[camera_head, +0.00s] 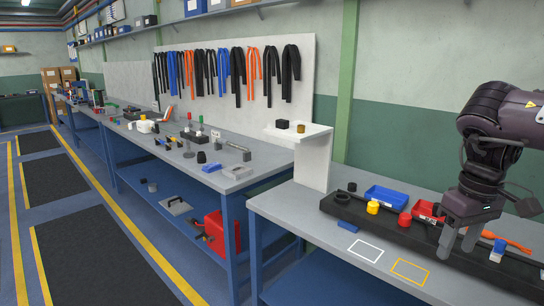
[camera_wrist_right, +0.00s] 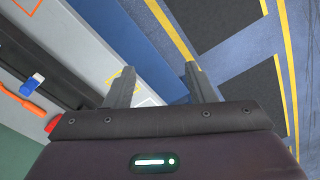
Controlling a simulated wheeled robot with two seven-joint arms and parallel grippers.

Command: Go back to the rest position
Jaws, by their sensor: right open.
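My right gripper (camera_head: 458,246) hangs at the right of the head view, above the near workbench, with its fingers pointing down. Its two fingers are apart and nothing shows between them. In the right wrist view the open gripper (camera_wrist_right: 159,70) has its fingers over the bench's front edge, with the blue side and the floor beyond. My left gripper is in neither view.
A black rail (camera_head: 386,219) on the near bench carries a yellow part (camera_head: 373,207) and a red part (camera_head: 405,219). A blue tray (camera_head: 386,197) lies behind it. An orange screwdriver (camera_head: 508,241) lies right of the gripper. White (camera_head: 365,251) and orange (camera_head: 410,271) outlines look empty.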

